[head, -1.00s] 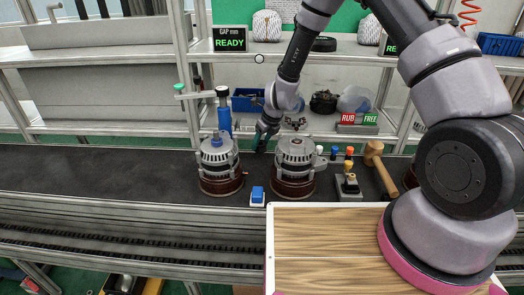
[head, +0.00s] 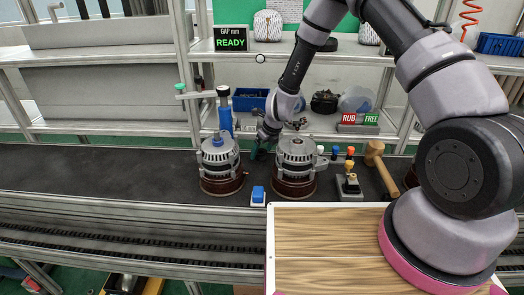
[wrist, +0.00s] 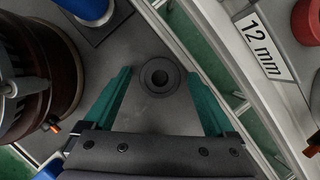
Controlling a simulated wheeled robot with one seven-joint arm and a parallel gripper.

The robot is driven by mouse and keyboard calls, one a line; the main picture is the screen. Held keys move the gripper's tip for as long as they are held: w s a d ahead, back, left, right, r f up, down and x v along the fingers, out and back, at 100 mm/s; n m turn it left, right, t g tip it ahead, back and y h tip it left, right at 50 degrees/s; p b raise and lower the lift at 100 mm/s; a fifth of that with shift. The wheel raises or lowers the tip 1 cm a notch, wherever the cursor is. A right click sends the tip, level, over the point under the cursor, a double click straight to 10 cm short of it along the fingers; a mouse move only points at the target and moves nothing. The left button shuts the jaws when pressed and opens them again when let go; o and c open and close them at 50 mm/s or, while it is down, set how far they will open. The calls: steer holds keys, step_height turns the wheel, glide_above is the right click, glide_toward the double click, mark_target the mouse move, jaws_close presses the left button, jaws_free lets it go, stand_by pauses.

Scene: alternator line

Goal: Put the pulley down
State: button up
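The pulley (wrist: 160,77), a small dark grey disc with a central hole, appears to lie flat on the grey surface in the wrist view. My gripper (wrist: 159,73) has its two teal fingers spread wide, one on each side of the disc, with clear gaps between. Neither finger touches it. In the head view my gripper (head: 257,151) points down behind and between two alternators, the left one (head: 219,166) and the right one (head: 295,168). The pulley cannot be made out in the head view.
In the wrist view an alternator (wrist: 30,80) stands close on the left, and a rail with a 12 mm label (wrist: 262,48) runs on the right. In the head view a blue press (head: 225,118) and a mallet (head: 377,160) stand nearby. The belt's left part (head: 90,170) is clear.

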steer(key=v, duration=1.2)
steer(key=shift+r, duration=0.25)
steer(key=s+d+r+n+t, duration=0.15)
steer(key=d+r+n, duration=0.4)
steer(key=r, duration=0.65)
steer(key=s+d+r+n+t, duration=0.1)
steer(key=s+d+r+n, duration=0.35)
steer(key=r, duration=0.75)
steer(key=s+d+r+n, duration=0.6)
steer(key=s+d, duration=0.1)
steer(key=s, duration=0.2)
steer(key=s+d+r+n+t+h, duration=0.1)
steer(key=s+d+r+n, duration=0.5)
steer(key=s+r+n, duration=0.1)
steer(key=shift+s+d, duration=0.35)
steer(key=shift+s, duration=0.55)
